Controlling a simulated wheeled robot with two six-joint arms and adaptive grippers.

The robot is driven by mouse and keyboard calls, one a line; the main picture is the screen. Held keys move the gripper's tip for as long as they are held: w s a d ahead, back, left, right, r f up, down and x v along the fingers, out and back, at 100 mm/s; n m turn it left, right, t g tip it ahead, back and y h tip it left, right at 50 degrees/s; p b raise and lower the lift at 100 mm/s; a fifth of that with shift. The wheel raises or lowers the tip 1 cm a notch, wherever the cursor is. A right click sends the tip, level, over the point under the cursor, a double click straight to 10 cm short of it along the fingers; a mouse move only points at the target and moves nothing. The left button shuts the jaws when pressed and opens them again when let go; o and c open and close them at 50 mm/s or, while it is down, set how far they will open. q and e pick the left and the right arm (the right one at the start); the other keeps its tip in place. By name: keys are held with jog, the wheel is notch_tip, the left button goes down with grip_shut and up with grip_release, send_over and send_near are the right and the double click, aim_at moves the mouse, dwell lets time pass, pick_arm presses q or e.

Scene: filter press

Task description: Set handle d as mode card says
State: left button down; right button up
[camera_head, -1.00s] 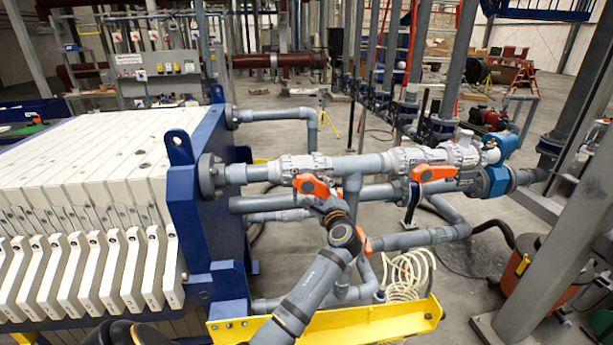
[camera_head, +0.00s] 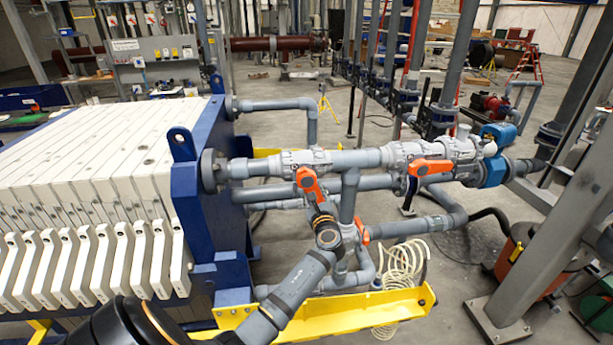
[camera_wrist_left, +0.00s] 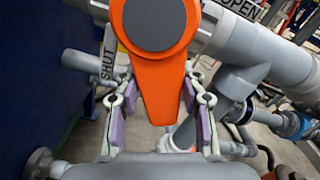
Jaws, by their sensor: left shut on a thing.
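An orange valve handle (camera_head: 307,182) sits on the upper grey pipe beside the blue press plate and points downward, slightly right. My left gripper (camera_head: 320,212) is shut on its lower end. In the left wrist view the handle (camera_wrist_left: 158,60) fills the middle, with the gripper's purple-padded fingers (camera_wrist_left: 160,122) on both sides. A SHUT label (camera_wrist_left: 108,58) and an OPEN label (camera_wrist_left: 243,9) show beside it. A second orange handle (camera_head: 431,167) lies along the pipe to the right. A third (camera_head: 362,230) is lower and partly hidden. I cannot tell which is d. No mode card is readable.
The blue press frame (camera_head: 203,215) with white plates (camera_head: 90,150) stands left. A yellow beam (camera_head: 370,313) runs below the pipes, with a coiled cream hose (camera_head: 402,264) by it. Grey posts (camera_head: 545,230) stand right. Open floor (camera_head: 455,265) lies between.

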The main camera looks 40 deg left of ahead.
pick_arm(q)
jog(key=m, duration=0.1)
jog(key=s+a+m, duration=0.1)
jog(key=m, duration=0.1)
jog(key=s+f+m, duration=0.1)
jog(key=m, duration=0.1)
jog(key=shift+s+a, duration=0.1)
jog(key=shift+a, duration=0.3)
jog(key=c, duration=1.1)
grip_release()
jog(key=o, duration=0.3)
jog(key=shift+s+a+r, duration=0.15)
jog(key=shift+a+r, duration=0.05)
jog(key=shift+o, duration=0.2)
jog(key=shift+d, duration=0.1)
jog(key=v, duration=0.7)
jog(key=shift+r, duration=0.15)
